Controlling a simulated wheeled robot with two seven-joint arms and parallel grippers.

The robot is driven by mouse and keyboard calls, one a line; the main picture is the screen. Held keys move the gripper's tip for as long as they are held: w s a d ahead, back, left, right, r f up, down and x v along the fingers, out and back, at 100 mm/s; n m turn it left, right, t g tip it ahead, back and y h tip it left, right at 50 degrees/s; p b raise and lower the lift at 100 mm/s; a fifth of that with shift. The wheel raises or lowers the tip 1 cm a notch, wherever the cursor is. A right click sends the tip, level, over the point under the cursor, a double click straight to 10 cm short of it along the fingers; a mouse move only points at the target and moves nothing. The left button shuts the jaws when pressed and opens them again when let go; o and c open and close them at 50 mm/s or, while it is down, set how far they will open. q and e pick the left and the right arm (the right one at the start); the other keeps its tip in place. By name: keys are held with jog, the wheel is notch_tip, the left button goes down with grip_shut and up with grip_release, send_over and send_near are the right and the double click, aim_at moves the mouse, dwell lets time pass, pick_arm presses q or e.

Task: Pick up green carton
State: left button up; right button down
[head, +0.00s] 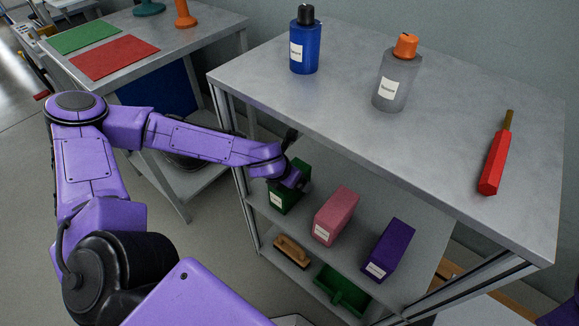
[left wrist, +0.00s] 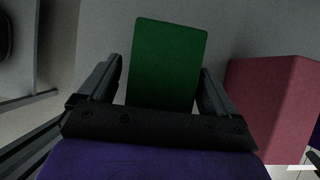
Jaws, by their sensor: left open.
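The green carton (head: 284,196) stands on the upper shelf under the grey table top, at the left of a row of cartons. My left gripper (head: 296,178) is at its upper part and hides some of it. In the left wrist view the green carton (left wrist: 166,62) shows between the two fingers of the open left gripper (left wrist: 162,78), with a finger on each side. Small gaps appear beside the fingers, and I cannot tell whether either one touches. My right gripper is not in view.
A pink carton (head: 336,215) stands close to the right of the green one, then a purple carton (head: 389,248). A brush (head: 292,252) and a green crate (head: 342,291) are on the lower shelf. Bottles (head: 305,47) (head: 398,82) and a red tool (head: 495,160) are on the table top (head: 440,130).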

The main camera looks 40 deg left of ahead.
pick_arm(q)
jog(key=c, duration=1.3)
jog(key=shift+r, duration=0.1)
